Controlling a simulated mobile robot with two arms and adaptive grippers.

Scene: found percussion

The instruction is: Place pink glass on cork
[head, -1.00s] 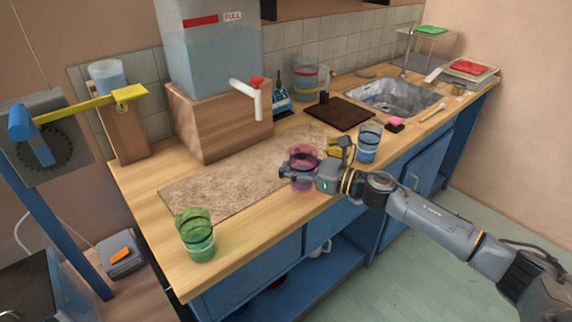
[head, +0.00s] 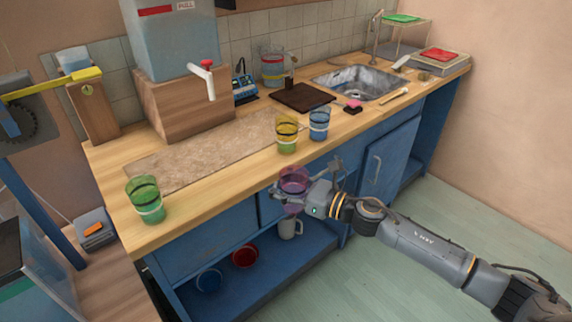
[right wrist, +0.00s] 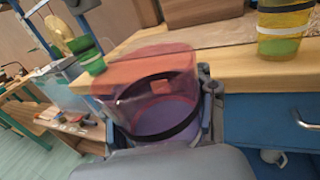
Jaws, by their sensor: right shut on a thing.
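The pink glass (head: 292,181) is a see-through pink-purple tumbler with a dark band. My right gripper (head: 290,192) is shut on it and holds it roughly upright in front of the counter's front edge, off the worktop. In the right wrist view the glass (right wrist: 160,115) fills the middle, with a finger on each side. The cork (head: 190,160) is a flat, speckled brown mat on the worktop, behind and left of the glass. Its visible surface is bare. My left gripper is not in view.
A yellow-green glass (head: 287,135) and a blue glass (head: 319,123) stand right of the cork. A green glass (head: 147,200) stands at the front left corner. A water tank with a white tap (head: 205,80) overhangs behind the cork. The counter edge lies behind the held glass.

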